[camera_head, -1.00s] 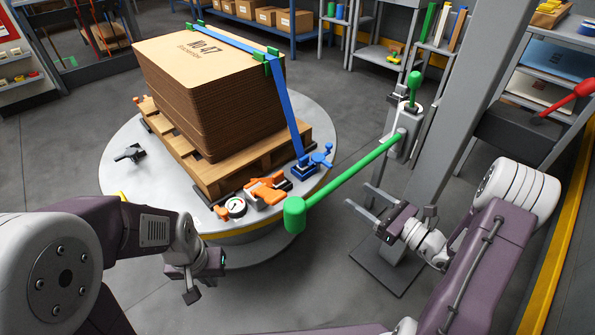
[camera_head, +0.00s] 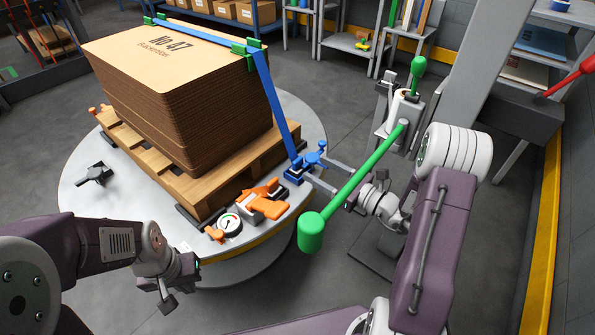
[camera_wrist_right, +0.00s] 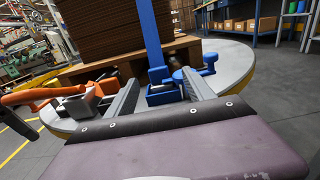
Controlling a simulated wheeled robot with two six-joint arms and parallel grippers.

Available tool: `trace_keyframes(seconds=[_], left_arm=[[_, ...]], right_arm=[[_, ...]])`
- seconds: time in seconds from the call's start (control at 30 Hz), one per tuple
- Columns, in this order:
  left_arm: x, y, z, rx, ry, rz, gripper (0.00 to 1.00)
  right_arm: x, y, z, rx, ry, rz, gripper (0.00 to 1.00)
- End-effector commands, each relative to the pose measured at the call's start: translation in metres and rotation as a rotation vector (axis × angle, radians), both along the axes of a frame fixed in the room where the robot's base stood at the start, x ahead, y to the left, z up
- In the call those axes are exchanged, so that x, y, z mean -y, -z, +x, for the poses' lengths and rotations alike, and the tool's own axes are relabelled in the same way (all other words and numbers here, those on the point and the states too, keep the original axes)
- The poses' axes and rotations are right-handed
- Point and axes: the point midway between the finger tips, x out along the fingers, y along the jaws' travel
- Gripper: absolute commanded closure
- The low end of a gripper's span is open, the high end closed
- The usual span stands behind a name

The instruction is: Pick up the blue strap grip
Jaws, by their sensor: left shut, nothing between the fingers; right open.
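The blue strap grip (camera_head: 315,153) sits at the lower end of the blue strap (camera_head: 276,105), on the turntable's edge beside the pallet. It also shows in the right wrist view (camera_wrist_right: 208,62). My right gripper (camera_head: 319,170) is open, its two fingers pointing at the blue fitting. In the right wrist view (camera_wrist_right: 160,79) the fingertips lie either side of the blue ratchet base (camera_wrist_right: 164,94), and I cannot tell whether they touch it. My left gripper (camera_head: 168,302) is shut and empty, in front of the turntable at the lower left.
A green-handled lever (camera_head: 355,185) slants just above my right gripper. Orange clamps (camera_head: 266,203) and a gauge (camera_head: 229,224) are left of the blue fitting. A cardboard stack (camera_head: 185,95) stands on the pallet. A grey post (camera_head: 470,80) rises at right.

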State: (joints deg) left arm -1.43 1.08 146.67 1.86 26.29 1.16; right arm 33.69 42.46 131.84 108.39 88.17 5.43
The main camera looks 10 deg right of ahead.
Motion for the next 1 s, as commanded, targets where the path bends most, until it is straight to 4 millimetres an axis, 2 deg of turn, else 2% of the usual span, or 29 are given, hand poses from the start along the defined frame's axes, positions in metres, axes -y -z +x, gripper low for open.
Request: trace_keyframes(seconds=[0.03,0.13,0.27,0.47,0.5,0.7,0.73,1.0], left_arm=[[0.0,0.016,0.0,0.0,0.0,0.0,1.0],[0.0,0.031,0.0,-0.001,0.0,0.0,1.0],[0.0,0.034,0.0,-0.001,0.0,0.0,1.0],[0.0,0.032,0.0,0.0,0.0,0.0,1.0],[0.0,0.032,0.0,0.0,0.0,0.0,1.0],[0.0,0.032,0.0,0.0,0.0,0.0,1.0],[0.0,0.032,0.0,0.0,0.0,0.0,1.0],[0.0,0.03,0.0,0.0,0.0,0.0,1.0]], right_arm=[[-0.009,0.008,0.006,0.005,-0.007,-0.003,0.38],[-0.023,0.009,0.019,0.006,-0.007,-0.003,0.38],[-0.031,0.005,0.032,0.002,-0.003,-0.001,0.38],[-0.032,0.002,0.034,0.001,-0.002,0.001,0.38],[-0.032,0.002,0.034,0.001,-0.002,0.001,0.41],[-0.032,0.002,0.033,0.001,-0.002,0.001,0.97],[-0.032,0.002,0.033,0.001,-0.002,0.001,1.0],[-0.032,0.0,0.033,0.001,-0.002,0.001,1.0]])
